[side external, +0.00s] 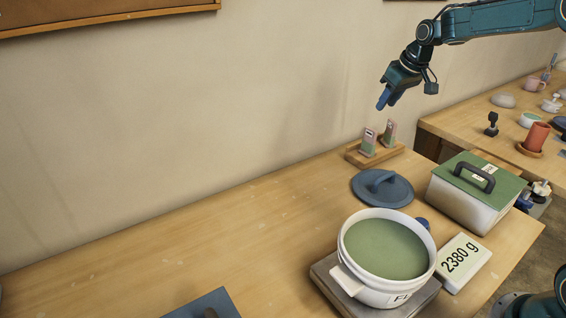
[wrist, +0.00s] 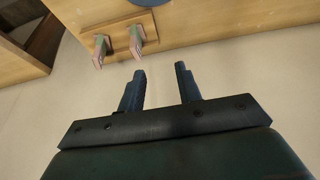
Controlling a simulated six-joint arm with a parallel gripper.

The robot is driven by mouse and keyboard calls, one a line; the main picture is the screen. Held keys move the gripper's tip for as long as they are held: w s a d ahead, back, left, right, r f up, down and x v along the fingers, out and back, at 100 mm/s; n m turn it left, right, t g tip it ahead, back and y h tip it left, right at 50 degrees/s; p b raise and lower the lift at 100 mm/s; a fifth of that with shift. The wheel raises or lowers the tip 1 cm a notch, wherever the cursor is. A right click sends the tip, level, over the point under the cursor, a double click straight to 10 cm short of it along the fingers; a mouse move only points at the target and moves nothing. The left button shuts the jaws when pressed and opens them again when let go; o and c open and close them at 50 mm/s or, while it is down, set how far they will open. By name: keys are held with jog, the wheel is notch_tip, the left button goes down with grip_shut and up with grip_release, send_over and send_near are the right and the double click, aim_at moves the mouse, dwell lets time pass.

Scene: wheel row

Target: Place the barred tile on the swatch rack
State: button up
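The wooden swatch rack (side external: 352,154) stands at the back of the near table, close to the wall. Two upright tiles stand in it, a left one (side external: 368,143) and a right one (side external: 389,134), both green below and pinkish above with small marks. The rack (wrist: 122,27) and both tiles also show upper left in the wrist view. I cannot make out bars on either tile, and no other tile is clearly identifiable. My gripper (side external: 384,99) is in the air above the rack. In the wrist view its fingers (wrist: 160,70) are apart with nothing between them.
A blue lid (side external: 382,188) lies in front of the rack. A glaze-filled white pot (side external: 352,283) sits on a scale with a "2380 g" display (side external: 461,262). A green-lidded box (side external: 470,205) is at right. A second table (side external: 455,132) holds cups. The left tabletop is mostly clear.

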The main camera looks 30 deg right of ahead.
jog(key=s+a+r, duration=0.4)
jog(key=s+a, duration=0.3)
jog(key=s, duration=0.2)
jog(key=s+a+r, duration=0.5)
jog(key=s+a, duration=0.1)
jog(key=s, duration=0.3)
jog(key=s+a+f, duration=0.2)
jog(key=s, duration=0.6)
jog(key=s+a+f+t, duration=0.1)
jog(key=s+a+f, duration=0.1)
jog(key=s, duration=0.7)
jog(key=shift+s+a+f, duration=0.15)
jog(key=shift+s+a, duration=0.05)
jog(key=shift+a, duration=0.1)
